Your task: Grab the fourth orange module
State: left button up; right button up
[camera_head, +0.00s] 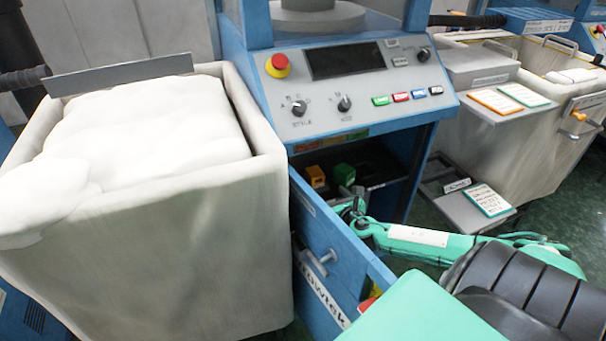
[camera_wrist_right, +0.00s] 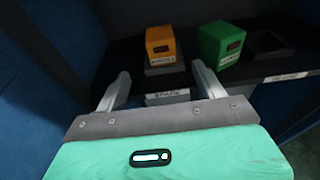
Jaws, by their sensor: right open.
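An orange module (camera_head: 315,176) sits in the dark compartment of the blue machine, to the left of a green module (camera_head: 344,173). In the right wrist view the orange module (camera_wrist_right: 161,42) stands upright on a dark shelf, beyond my fingers and between their lines. The green module (camera_wrist_right: 221,43) is to its right. My right gripper (camera_wrist_right: 160,76) is open and empty, pointing at the orange module but apart from it. My left gripper is out of view.
The open blue drawer (camera_head: 340,250) has high walls beside my right arm. A small tag (camera_wrist_right: 167,96) is on the shelf front, with an empty dark slot (camera_wrist_right: 268,44) right of the green module. A large fabric bin (camera_head: 200,230) stands on the left.

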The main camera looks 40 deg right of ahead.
aim_at(318, 181)
jog(key=b+x, duration=0.1)
jog(key=x, duration=0.6)
jog(key=shift+b+x, duration=0.65)
jog(key=shift+x, duration=1.8)
jog(key=shift+w+d+f, duration=0.1)
jog(key=shift+w+d, duration=0.15)
jog(key=shift+w, duration=0.3)
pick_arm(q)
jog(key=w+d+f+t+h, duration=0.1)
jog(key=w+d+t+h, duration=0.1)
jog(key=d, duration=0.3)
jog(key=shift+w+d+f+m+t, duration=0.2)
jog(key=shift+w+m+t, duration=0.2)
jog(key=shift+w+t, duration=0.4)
pick_arm(e)
jog(key=c, duration=1)
jog(key=shift+c, duration=0.6)
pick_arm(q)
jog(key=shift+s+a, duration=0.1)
